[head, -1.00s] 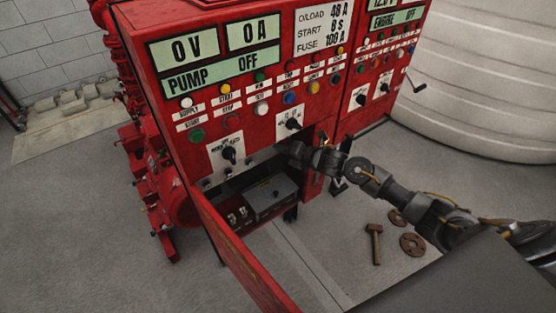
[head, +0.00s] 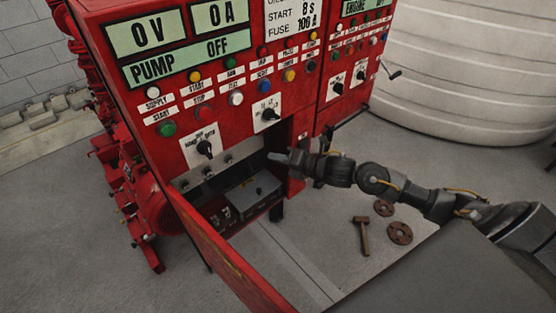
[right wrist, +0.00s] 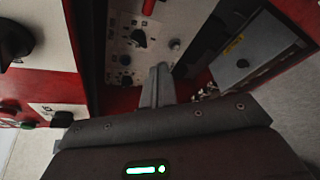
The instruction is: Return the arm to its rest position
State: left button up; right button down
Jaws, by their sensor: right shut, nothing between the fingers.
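My right arm comes in from the right in the head view. Its dark gripper (head: 278,157) points left in front of the open lower compartment of the red pump cabinet (head: 214,95). In the right wrist view, the fingers (right wrist: 158,84) are together with nothing between them. Beyond them is a pale panel with knobs (right wrist: 125,60) and a red-handled part (right wrist: 149,8). I cannot see any contact between the fingers and the panel. My left gripper is not in view.
The cabinet's red door (head: 220,255) hangs open in the foreground. A grey box (head: 252,191) sits in the lower compartment and also shows in the wrist view (right wrist: 258,55). A hammer (head: 363,235) and two rusty discs (head: 399,233) lie below my arm. A white tank (head: 465,75) stands behind.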

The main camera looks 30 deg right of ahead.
jog(key=shift+s+d, duration=0.1)
dwell(0.4)
jog(key=d+f+m+g+h, duration=0.1)
jog(key=d+f+m+h, duration=0.2)
jog(key=f, duration=0.5)
jog(key=d+f+m+h, duration=0.1)
jog(key=d+f+m, duration=0.1)
jog(key=f+m, duration=0.45)
jog(key=s+d+f+m+g+h, duration=0.1)
jog(key=s+d+f+m, duration=0.3)
jog(key=f, duration=0.6)
jog(key=s+a+f+m+g+h, duration=0.1)
jog(key=s+f+m+g, duration=0.3)
jog(key=f, duration=0.6)
jog(key=s+a+f+m+g+h, duration=0.15)
jog(key=s+f+m, duration=0.25)
jog(key=s+f, duration=1.1)
jog(key=s+a+f+m+g, duration=0.1)
jog(key=s+a+f+m, duration=0.1)
jog(key=s, duration=0.6)
jog(key=s+a+f+m+g, duration=0.2)
jog(key=s, duration=0.7)
jog(key=s+a+f+m+g, duration=0.1)
jog(key=s+a+f+m, duration=0.1)
jog(key=s, duration=0.6)
jog(key=shift+s+a, duration=0.4)
jog(key=shift+a, duration=0.15)
jog(key=shift+f+g, duration=0.1)
jog(key=shift+g, duration=0.15)
